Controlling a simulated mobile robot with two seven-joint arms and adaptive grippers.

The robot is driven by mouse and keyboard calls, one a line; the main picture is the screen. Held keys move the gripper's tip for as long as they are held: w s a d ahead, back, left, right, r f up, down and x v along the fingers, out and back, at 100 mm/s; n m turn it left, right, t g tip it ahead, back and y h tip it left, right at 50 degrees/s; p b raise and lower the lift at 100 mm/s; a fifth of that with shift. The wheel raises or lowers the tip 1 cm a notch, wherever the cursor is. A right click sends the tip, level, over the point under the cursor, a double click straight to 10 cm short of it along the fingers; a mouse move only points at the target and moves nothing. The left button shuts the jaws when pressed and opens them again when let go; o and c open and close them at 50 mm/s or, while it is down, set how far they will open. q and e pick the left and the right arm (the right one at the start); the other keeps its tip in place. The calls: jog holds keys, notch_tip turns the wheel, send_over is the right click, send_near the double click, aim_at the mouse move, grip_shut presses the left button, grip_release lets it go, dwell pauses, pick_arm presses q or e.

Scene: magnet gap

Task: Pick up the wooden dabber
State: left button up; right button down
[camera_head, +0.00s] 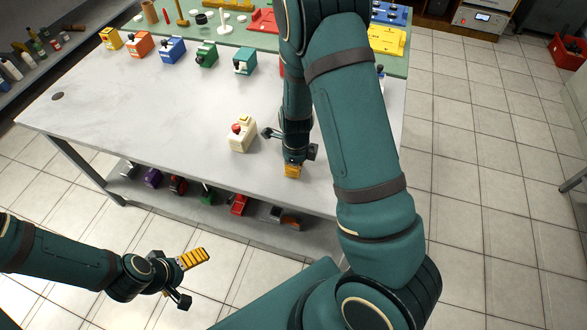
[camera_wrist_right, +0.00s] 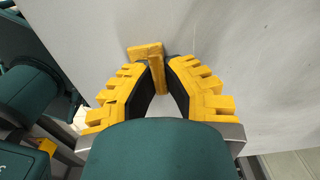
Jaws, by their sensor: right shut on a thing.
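The wooden dabber (camera_wrist_right: 146,52) shows in the right wrist view as a yellow-tan, T-shaped piece between my right fingertips. My right gripper (camera_wrist_right: 161,74) is shut on its narrow stem, and the wider end sticks out beyond the fingers over the grey tabletop. In the head view my right gripper (camera_head: 292,170) points down near the table's front edge, and the dabber cannot be made out there. My left gripper (camera_head: 195,258) hangs in front of the table, over the floor, away from the dabber; its finger gap cannot be made out.
A cream block with a red knob (camera_head: 242,134) stands just left of my right gripper on the grey table (camera_head: 130,105). A row of coloured blocks, including a teal one (camera_head: 244,62), lines the back. Several items lie on the lower shelf (camera_head: 262,226). The table's left part is clear.

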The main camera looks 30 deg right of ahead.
notch_tip(320, 180, up, 10)
jog(key=p, duration=0.4)
jog(key=shift+d, duration=0.1)
dwell(0.9)
